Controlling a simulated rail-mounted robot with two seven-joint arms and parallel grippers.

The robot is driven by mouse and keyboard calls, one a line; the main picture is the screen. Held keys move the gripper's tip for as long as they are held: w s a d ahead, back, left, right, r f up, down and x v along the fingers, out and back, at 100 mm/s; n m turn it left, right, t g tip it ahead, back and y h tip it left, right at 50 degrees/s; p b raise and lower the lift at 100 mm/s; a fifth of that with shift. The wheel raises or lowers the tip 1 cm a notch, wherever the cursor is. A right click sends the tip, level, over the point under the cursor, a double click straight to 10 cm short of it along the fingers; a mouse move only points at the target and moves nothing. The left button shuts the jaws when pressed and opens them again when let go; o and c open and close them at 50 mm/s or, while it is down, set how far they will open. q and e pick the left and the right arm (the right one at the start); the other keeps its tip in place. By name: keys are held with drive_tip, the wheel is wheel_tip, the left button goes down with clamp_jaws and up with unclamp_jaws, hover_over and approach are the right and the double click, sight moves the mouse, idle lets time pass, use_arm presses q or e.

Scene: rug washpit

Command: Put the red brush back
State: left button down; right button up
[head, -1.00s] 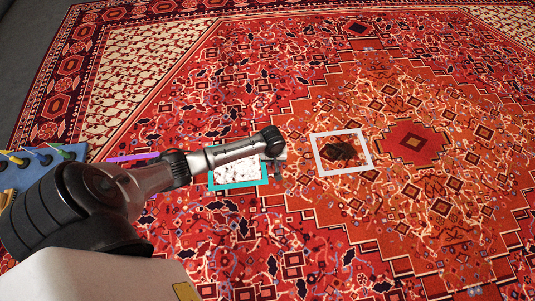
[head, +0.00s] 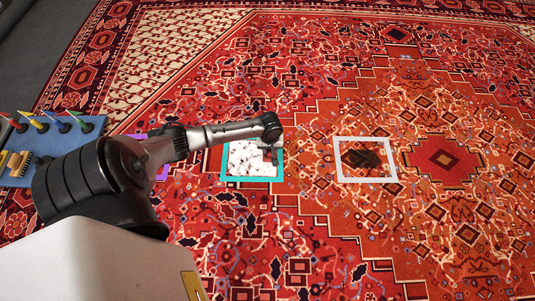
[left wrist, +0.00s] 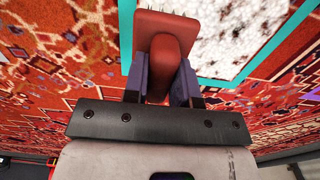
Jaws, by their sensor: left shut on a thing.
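The red brush (left wrist: 168,48) shows in the left wrist view, its bristles at the top edge. My left gripper (left wrist: 162,80) is shut on its handle, with a dark finger on either side. In the head view the left gripper (head: 272,150) is small, over the right part of the teal frame (head: 224,165); the brush cannot be made out clearly there. My right gripper is in neither view.
A blue tray (head: 60,145) with small flags and a yellowish brush (head: 17,165) is at the left. White spotted material (head: 245,160) fills the teal frame. A white frame (head: 393,160) surrounds a dark stain. My arm partly hides a purple frame (head: 163,172).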

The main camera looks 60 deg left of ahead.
use_arm(q)
drive_tip(key=shift+a+f, duration=0.4)
drive_tip(key=shift+a, duration=0.15)
wheel_tip(320, 180, down, 4)
drive_tip(key=b, duration=0.4)
drive_tip(key=shift+s, duration=0.1)
drive_tip(key=c, duration=0.9)
unclamp_jaws()
drive_tip(key=shift+f, duration=0.1)
